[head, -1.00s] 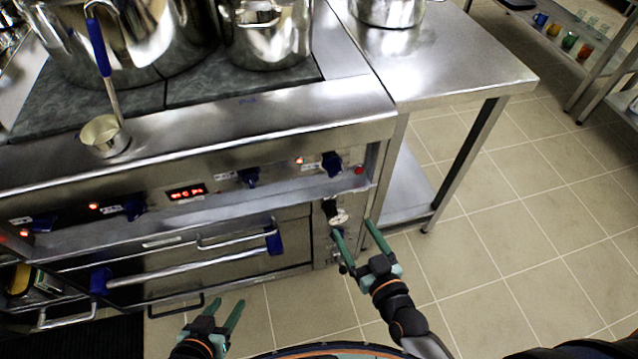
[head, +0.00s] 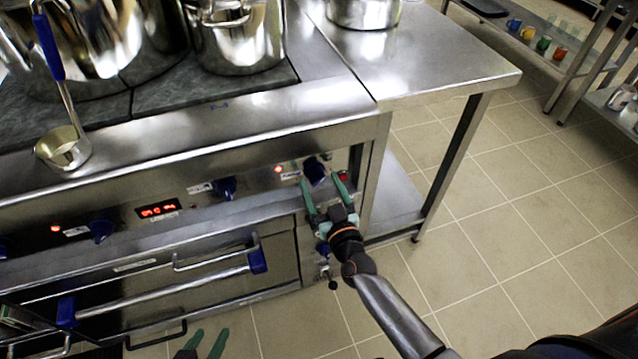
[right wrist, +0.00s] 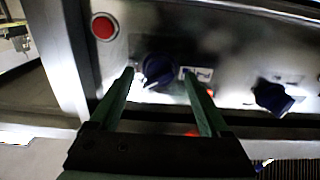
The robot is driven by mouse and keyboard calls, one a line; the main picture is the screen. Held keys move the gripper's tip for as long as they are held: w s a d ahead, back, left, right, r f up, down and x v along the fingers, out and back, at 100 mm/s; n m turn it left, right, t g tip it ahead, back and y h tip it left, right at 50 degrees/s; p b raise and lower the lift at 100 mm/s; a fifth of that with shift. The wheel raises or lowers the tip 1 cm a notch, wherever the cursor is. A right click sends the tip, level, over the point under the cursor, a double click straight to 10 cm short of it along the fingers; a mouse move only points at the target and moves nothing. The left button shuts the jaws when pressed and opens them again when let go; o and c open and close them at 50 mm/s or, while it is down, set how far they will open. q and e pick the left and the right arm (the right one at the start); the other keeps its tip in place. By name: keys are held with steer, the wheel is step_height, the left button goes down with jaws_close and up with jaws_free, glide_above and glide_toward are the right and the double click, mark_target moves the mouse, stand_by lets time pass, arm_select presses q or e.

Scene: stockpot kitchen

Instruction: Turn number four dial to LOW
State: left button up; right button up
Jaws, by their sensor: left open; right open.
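The number four dial (head: 314,170) is a dark blue knob at the right end of the stove's control panel. It also shows in the right wrist view (right wrist: 157,68), beside a small white label. My right gripper (head: 322,181) is open, with its green fingertips just in front of and slightly below the dial. In the right wrist view the dial appears between the two fingertips (right wrist: 158,76); I cannot tell whether they touch it. The dial's exact setting is not readable. My left gripper (head: 206,336) is open and empty, low at the bottom edge of the head view.
A neighbouring blue dial (head: 225,187) and a red display (head: 158,210) sit left along the panel. A red button (right wrist: 103,27) is close to the dial. Oven handles (head: 215,255) jut out below.

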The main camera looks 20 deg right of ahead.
steer(key=shift+w, duration=0.7)
steer(key=shift+c, duration=0.2)
steer(key=c, duration=0.6)
jaws_close()
